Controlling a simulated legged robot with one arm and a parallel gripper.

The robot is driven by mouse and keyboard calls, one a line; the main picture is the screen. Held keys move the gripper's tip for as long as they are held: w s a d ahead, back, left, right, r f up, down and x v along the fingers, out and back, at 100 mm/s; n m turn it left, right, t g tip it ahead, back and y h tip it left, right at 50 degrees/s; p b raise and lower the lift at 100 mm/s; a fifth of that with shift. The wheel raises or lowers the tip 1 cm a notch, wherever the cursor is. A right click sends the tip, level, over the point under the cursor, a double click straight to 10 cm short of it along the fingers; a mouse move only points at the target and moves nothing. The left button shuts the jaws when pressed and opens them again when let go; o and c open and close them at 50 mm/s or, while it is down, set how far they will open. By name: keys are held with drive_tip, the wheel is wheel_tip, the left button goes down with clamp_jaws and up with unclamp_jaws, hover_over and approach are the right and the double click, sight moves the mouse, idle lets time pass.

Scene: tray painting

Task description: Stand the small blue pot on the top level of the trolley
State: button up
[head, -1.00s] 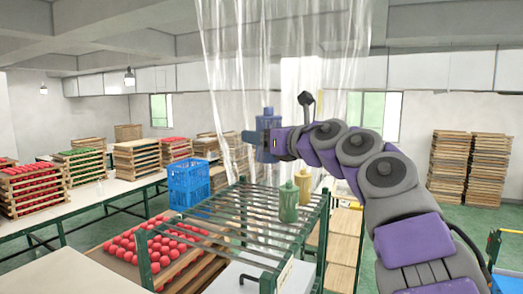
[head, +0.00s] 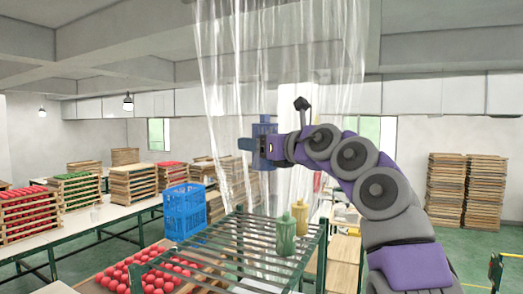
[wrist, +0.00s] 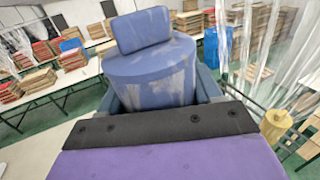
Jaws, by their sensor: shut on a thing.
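The small blue pot (head: 264,141) is upright in my gripper (head: 262,147), which is shut on it. It is held in the air above and behind the slatted green trolley top (head: 225,255), apart from it. The wrist view shows the pot (wrist: 155,75) close up, with a blue block-shaped knob on its lid and worn grey patches. The gripper jaws (wrist: 160,92) show at either side of the pot. A green pot (head: 286,234) and a yellow pot (head: 300,216) stand together at the right side of the trolley's top level.
Clear plastic strips (head: 228,80) hang behind and around the pot. Red items (head: 120,275) lie on a rack at lower left. The left and middle of the top level are bare.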

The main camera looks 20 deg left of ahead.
drive_tip(key=shift+w+f, duration=0.15)
drive_tip(key=shift+f, duration=0.05)
drive_tip(key=shift+w, duration=0.25)
drive_tip(key=shift+d+f+b, duration=0.1)
drive_tip(key=shift+b, duration=0.2)
drive_tip(key=shift+w+f+m+t, duration=0.2)
drive_tip(key=shift+f+m+t, duration=0.1)
drive_tip(key=shift+f, duration=0.1)
drive_tip(key=shift+w+d+f+h+b, duration=0.3)
drive_tip(key=shift+w+b, duration=0.05)
drive_tip(key=shift+b, duration=0.25)
